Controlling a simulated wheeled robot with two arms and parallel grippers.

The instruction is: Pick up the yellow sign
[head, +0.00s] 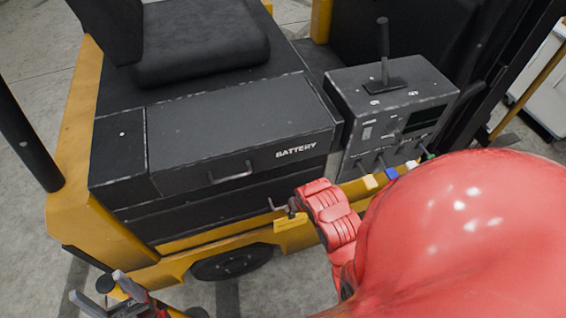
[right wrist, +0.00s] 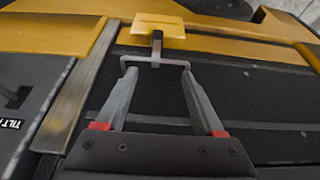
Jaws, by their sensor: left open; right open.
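A small yellow plate (right wrist: 158,28), which looks like the yellow sign, lies at the top of the right wrist view against the forklift's yellow side. It also shows in the head view (head: 294,236), low on the forklift's side, partly covered by my red right arm. My right gripper (right wrist: 158,73) is open, its fingertips just short of the plate. A thin grey bracket with a dark stem (right wrist: 157,44) shows between the fingertips and the plate; I cannot tell whether the fingers touch it. My left gripper (head: 98,287) is open and empty at the lower left of the head view.
The forklift's black battery cover (head: 235,125) and its lever console (head: 390,115) stand above the plate. A black seat (head: 200,40) is behind. A wheel (head: 232,262) is below. Bare concrete floor shows at the left.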

